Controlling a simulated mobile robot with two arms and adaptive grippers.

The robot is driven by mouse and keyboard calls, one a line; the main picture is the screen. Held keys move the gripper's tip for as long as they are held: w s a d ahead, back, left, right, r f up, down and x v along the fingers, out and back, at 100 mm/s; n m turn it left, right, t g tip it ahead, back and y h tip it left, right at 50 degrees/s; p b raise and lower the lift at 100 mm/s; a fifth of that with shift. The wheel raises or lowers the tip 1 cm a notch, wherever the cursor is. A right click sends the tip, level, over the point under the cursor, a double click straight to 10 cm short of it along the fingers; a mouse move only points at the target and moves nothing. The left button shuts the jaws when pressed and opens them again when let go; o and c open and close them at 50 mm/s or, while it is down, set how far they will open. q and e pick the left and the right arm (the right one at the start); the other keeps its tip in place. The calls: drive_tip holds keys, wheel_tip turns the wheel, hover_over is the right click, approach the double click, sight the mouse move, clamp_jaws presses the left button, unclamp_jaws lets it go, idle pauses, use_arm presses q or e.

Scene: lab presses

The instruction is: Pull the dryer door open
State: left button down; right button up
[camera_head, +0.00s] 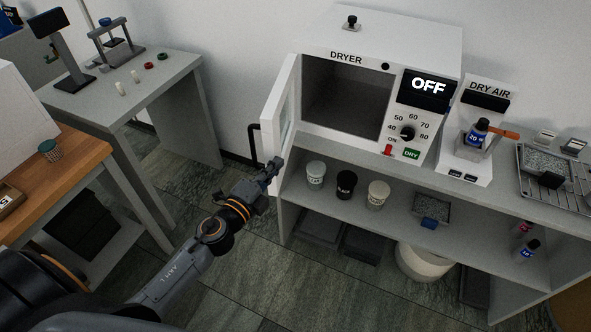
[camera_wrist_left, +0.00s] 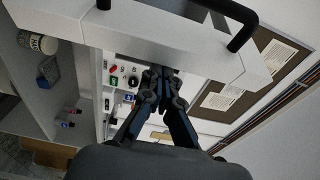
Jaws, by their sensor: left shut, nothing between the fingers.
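The white dryer (camera_head: 380,70) stands on the grey bench with its dark chamber exposed. Its white-framed door (camera_head: 284,115) with a glass pane stands open, swung out to the left side. The black door handle (camera_head: 254,145) is on the door's outer face; it also shows in the left wrist view (camera_wrist_left: 241,32). My left gripper (camera_head: 274,165) is shut and empty at the door's lower outer corner, off the handle. Its fingers are close together below the door frame in the left wrist view (camera_wrist_left: 158,78); I cannot tell whether they touch the door. My right gripper is not in view.
A dry air unit (camera_head: 477,135) holding a bottle stands right of the dryer, then a metal tray (camera_head: 570,200). Several cups, including a black one (camera_head: 346,184), sit on the shelf below. A grey table (camera_head: 150,95) and a wooden bench (camera_head: 75,165) stand left, with open floor between.

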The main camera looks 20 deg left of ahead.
use_arm(q)
drive_tip(key=a+m+g+h+b, duration=0.1)
drive_tip(key=a+h+b, duration=0.3)
drive_tip(key=a, duration=1.2)
drive_tip(key=shift+m+b, duration=0.9)
drive_tip(key=shift+b, duration=0.35)
